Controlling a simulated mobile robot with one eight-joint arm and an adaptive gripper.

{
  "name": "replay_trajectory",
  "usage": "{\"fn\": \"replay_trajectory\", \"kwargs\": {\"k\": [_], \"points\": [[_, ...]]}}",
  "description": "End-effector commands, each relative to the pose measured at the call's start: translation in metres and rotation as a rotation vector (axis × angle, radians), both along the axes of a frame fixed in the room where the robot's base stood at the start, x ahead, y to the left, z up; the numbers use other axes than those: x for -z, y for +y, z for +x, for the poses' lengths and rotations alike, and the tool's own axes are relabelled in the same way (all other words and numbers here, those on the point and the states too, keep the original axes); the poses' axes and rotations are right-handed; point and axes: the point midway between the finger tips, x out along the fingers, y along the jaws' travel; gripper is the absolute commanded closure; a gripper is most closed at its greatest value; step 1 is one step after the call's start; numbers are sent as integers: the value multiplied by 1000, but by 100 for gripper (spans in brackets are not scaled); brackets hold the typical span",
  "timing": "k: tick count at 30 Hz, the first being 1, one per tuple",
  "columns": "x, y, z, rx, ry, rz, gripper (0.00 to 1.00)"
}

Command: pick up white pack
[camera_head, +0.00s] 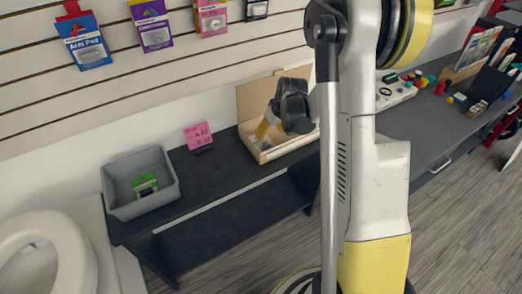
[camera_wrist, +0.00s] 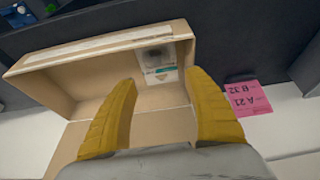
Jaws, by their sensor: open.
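The white pack (camera_wrist: 158,62) lies in the corner of an open cardboard box (camera_wrist: 100,52) in the wrist view. It has a dark round item in its upper part and a green and orange label below. In the head view the same box (camera_head: 283,150) stands on the dark counter, and the pack is hard to make out behind my gripper (camera_head: 262,130). In the wrist view my gripper (camera_wrist: 160,90) has its two yellow fingers spread apart over the box, with the pack beyond and between the tips. Nothing is between the fingers.
A grey bin (camera_head: 118,197) with a green pack (camera_head: 145,184) stands left on the counter (camera_head: 215,180). A pink sign (camera_head: 198,135) stands between bin and box. Packs hang on the slatted wall behind. The right counter (camera_head: 425,125) holds small coloured items.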

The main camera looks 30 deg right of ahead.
Motion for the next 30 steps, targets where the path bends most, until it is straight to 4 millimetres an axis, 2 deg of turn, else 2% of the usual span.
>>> {"fn": "replay_trajectory", "kwargs": {"k": [6, 14, 22, 25, 30], "points": [[37, 0, 14, -2, 1, -1, 41], [55, 0, 22, -1, 1, 0, 41], [93, -2, 36, -1, 0, 0, 41], [99, -2, 39, 0, 0, 0, 41], [97, -2, 39, 0, 0, 0, 41]]}}
